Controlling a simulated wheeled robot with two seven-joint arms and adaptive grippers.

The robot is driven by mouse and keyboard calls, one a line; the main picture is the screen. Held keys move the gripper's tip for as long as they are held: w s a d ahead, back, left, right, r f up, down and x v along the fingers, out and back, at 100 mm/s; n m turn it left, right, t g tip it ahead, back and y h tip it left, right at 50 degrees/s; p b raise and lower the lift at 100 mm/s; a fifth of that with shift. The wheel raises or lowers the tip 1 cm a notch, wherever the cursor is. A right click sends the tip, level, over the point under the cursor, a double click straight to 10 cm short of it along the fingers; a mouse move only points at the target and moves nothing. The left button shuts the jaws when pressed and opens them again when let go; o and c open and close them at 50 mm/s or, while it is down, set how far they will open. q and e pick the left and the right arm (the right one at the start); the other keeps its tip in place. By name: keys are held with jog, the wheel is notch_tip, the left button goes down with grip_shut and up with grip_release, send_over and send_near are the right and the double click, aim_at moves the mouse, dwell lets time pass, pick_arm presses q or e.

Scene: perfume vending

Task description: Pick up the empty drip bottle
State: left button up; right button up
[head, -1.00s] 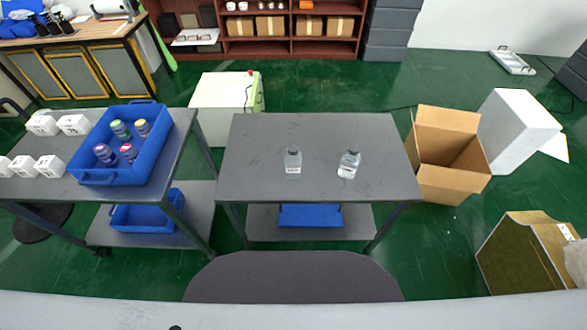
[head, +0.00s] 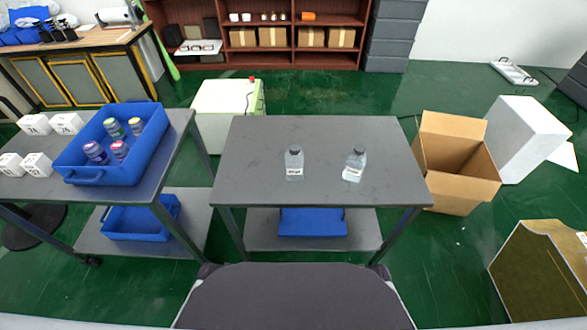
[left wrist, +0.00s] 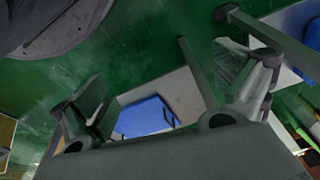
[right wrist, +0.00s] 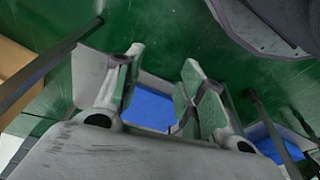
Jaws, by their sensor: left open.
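Two small clear bottles with grey caps and pale labels stand apart on the grey middle table (head: 250,190): a left bottle (head: 294,164) and a right bottle (head: 355,165). Both look clear; I cannot tell which is the empty drip bottle. Neither gripper shows in the head view. My left gripper (left wrist: 165,88) shows in the left wrist view with its fingers wide apart and nothing between them. My right gripper (right wrist: 160,68) shows in the right wrist view, its fingers apart and empty. Neither wrist view shows a bottle.
A blue tray (head: 80,179) with several coloured bottles sits on the left table, beside white boxes (head: 37,164). An open cardboard box (head: 460,185) stands right of the middle table. A blue bin (head: 312,222) is on its lower shelf. The tabletop around the bottles is clear.

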notch_tip(320, 180, up, 8)
jog(key=w+r+b, duration=0.1)
jog(key=w+b, duration=0.1)
jog(key=b, duration=0.3)
pick_arm(q)
jog(key=w+d+r+m+t+h+b, duration=0.1)
jog(key=w+d+r+m+t+h, duration=0.1)
jog(key=w+d+r, duration=0.6)
jog(key=w+d+r+m+t+h+b, duration=0.15)
jog(key=w+r, duration=0.25)
jog(key=r, duration=0.8)
jog(key=w+d+r+m+t+h, duration=0.25)
jog(key=w+d+r, duration=0.25)
jog(key=r, duration=0.4)
jog(key=w+a+r+t+h, duration=0.1)
jog(key=w+r+h, duration=0.2)
jog(key=w+r, duration=0.2)
jog(key=shift+w+a+r+m, duration=0.2)
jog(key=shift+w+a+m, duration=0.2)
jog(key=shift+w, duration=0.3)
pick_arm(e)
jog(key=s+f, duration=0.3)
jog(key=f, duration=0.9)
jog(key=s+f, duration=0.3)
jog(key=f, duration=1)
